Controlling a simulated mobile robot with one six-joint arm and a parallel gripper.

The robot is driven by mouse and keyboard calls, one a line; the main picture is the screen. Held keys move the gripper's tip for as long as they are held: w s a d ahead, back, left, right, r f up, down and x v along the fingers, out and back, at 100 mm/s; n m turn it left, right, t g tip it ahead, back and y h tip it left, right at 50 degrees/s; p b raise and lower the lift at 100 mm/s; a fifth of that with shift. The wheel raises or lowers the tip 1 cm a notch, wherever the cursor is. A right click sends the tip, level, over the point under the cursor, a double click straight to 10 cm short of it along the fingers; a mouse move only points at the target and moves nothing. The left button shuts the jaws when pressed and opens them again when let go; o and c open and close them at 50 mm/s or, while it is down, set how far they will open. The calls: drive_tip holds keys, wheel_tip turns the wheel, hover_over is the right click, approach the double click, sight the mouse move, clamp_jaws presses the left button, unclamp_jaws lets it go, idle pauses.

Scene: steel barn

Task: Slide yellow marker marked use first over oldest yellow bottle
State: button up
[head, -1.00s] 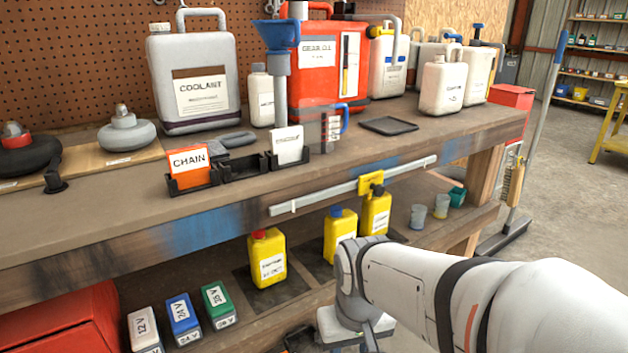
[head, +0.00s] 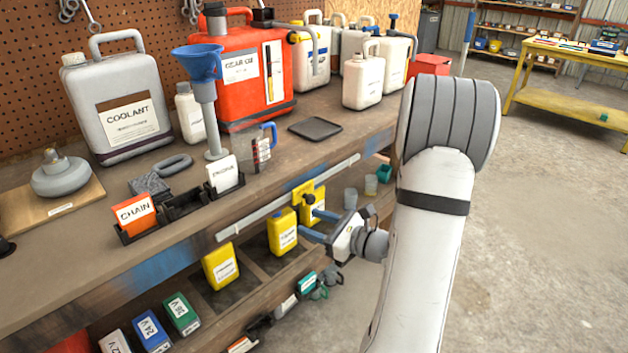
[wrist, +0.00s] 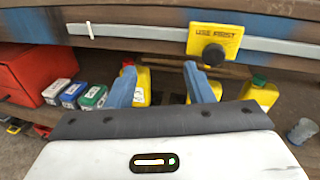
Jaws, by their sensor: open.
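The yellow marker (head: 303,189), lettered USE FIRST, hangs on the pale rail and has a black knob; it also shows in the wrist view (wrist: 226,34). My gripper (head: 306,222) is open and empty, with blue fingers pointing at the bench front. In the wrist view the marker is above and right of my fingertips (wrist: 160,70). Several yellow bottles stand below the rail: a left one (head: 221,268), a middle one (head: 282,234), and a right one with a green cap (wrist: 262,92). The left one's red cap shows in the wrist view (wrist: 143,88). I cannot tell which is oldest.
The pale rail (head: 270,208) runs along the bench's front edge. Battery packs (head: 181,313) and a red box (wrist: 35,72) are to the lower left. Small cups (head: 350,198) stand right of the bottles. Jugs and a funnel crowd the bench top. Open floor lies right.

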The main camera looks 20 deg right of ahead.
sight(313, 199)
drive_tip(key=d+m+t+h, duration=0.2)
drive_tip(key=d+m+h, duration=0.15)
drive_tip(key=d, duration=0.25)
drive_tip(key=shift+y, duration=0.25)
drive_tip(key=x, duration=0.8)
drive_tip(key=shift+w+r, duration=0.1)
drive_tip(key=shift+r, duration=0.2)
drive_tip(key=shift+c, duration=0.6)
clamp_jaws()
